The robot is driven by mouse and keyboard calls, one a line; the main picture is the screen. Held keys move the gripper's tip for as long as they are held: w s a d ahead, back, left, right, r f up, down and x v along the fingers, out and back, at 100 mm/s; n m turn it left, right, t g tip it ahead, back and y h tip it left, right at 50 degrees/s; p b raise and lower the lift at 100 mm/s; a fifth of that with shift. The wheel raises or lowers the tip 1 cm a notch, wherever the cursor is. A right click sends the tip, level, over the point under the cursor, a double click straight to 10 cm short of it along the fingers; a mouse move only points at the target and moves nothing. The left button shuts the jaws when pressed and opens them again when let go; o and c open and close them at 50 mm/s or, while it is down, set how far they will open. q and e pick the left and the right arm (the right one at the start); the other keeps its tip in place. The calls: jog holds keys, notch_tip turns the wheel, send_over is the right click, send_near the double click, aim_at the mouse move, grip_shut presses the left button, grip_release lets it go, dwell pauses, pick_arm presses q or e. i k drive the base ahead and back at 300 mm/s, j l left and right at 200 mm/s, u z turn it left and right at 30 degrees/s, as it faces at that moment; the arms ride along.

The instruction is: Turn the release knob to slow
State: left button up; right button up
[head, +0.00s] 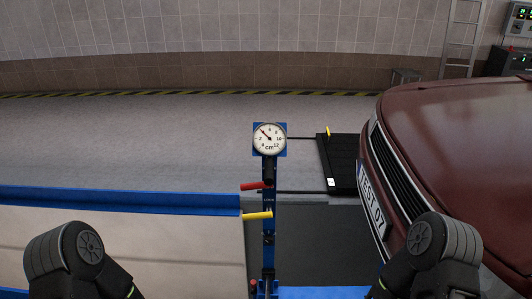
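A blue post (268,240) stands in the middle of the head view. It carries a round white gauge (269,138) marked in cm, with its needle pointing up and left. Below the gauge, a red handle (252,186) and a yellow handle (257,216) stick out to the left. Small red parts (253,284) show low on the post. I cannot tell which part is the release knob, and no slow marking is readable. Dark links of my left and right arms show at the bottom corners, but neither gripper is visible.
A dark red car (460,130) with a plate stands at the right. A black panel (340,165) lies ahead of it. A blue rail (120,198) edges a pale surface (120,240) at the left. Open grey floor (130,140) runs back to a striped line and tiled wall.

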aim_at(268, 241)
jog(key=i+j+u, duration=0.25)
jog(key=j, duration=0.25)
jog(key=i+j+u, duration=0.25)
jog(key=i+j, duration=0.15)
